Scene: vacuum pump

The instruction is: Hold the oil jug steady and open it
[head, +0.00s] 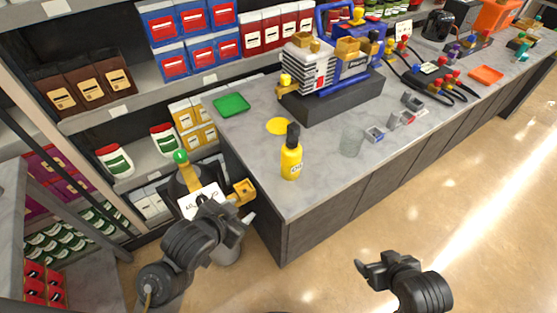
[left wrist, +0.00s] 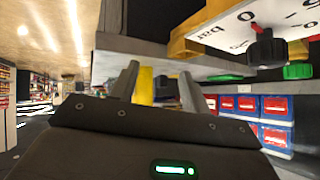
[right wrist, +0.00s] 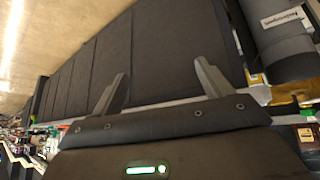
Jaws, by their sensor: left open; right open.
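The oil jug (head: 291,160) is a yellow bottle with a black cap (head: 293,134). It stands upright on the grey counter near its front left corner, and the cap is on. My left gripper (head: 243,208) is open, left of the jug and apart from it, beside the counter's end. In the left wrist view a yellow shape (left wrist: 145,85) shows between the open fingers (left wrist: 160,78); it looks like the jug, partly hidden. My right gripper (head: 375,261) is open and empty over the floor in front of the counter. Its spread fingers (right wrist: 161,72) face the dark counter front.
A gas cylinder with a white gauge plate (head: 203,200) and yellow valve parts stands beside my left gripper. A clear beaker (head: 352,140) stands right of the jug. A yellow disc (head: 279,126), green tray (head: 231,104) and pump (head: 345,62) are farther back.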

